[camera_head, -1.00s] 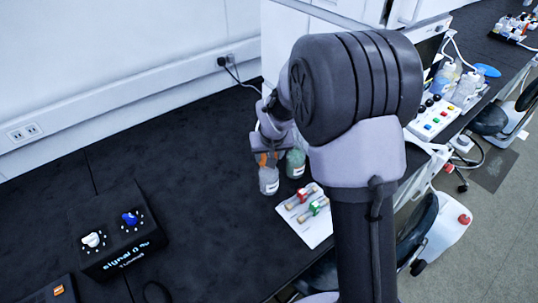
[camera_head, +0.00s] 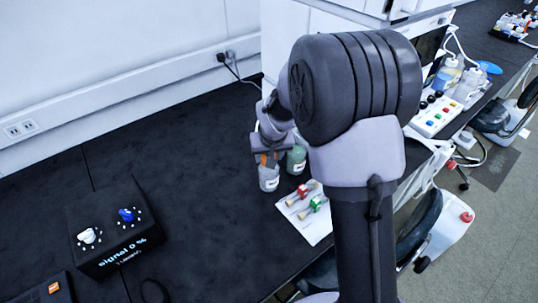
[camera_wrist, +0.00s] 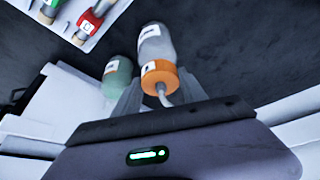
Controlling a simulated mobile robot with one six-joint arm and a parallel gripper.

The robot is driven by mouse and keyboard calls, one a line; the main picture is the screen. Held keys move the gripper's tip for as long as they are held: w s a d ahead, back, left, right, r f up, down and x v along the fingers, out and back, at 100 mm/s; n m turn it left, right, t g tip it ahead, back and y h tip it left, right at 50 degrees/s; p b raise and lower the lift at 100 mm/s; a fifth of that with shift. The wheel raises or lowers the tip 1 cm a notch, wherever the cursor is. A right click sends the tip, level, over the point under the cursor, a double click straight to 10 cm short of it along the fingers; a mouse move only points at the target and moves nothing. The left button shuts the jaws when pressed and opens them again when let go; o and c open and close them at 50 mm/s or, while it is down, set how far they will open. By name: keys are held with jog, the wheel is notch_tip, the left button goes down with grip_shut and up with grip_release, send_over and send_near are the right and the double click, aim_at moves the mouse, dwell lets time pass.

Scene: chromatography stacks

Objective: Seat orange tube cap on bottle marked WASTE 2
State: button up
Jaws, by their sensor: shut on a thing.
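My gripper (camera_wrist: 160,85) is shut on the orange tube cap (camera_wrist: 159,74), with a pale tube trailing from the cap towards the wrist. In the head view my gripper (camera_head: 266,158) holds it over a clear, greyish bottle (camera_head: 269,181) with a white label. In the wrist view that bottle (camera_wrist: 154,42) lies in line with the cap, which hides its mouth. I cannot tell whether cap and bottle touch. A green-tinted bottle (camera_head: 296,160) stands close beside it, also in the wrist view (camera_wrist: 117,77). The label writing is too small to read.
A white tray (camera_head: 318,232) with red and green fittings lies in front of the bottles. A black box with two knobs (camera_head: 112,240) stands at left. The dark bench between box and bottles is clear. A white instrument stands behind my arm.

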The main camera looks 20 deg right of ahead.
jog(key=shift+f, duration=0.3)
jog(key=o, duration=1.5)
jog(key=shift+o, duration=0.2)
jog(key=o, duration=0.3)
jog(key=shift+o, duration=0.2)
jog(key=shift+r, duration=0.1)
notch_tip(320, 180, up, 7)
jog(key=p, duration=0.4)
jog(key=shift+p, duration=0.35)
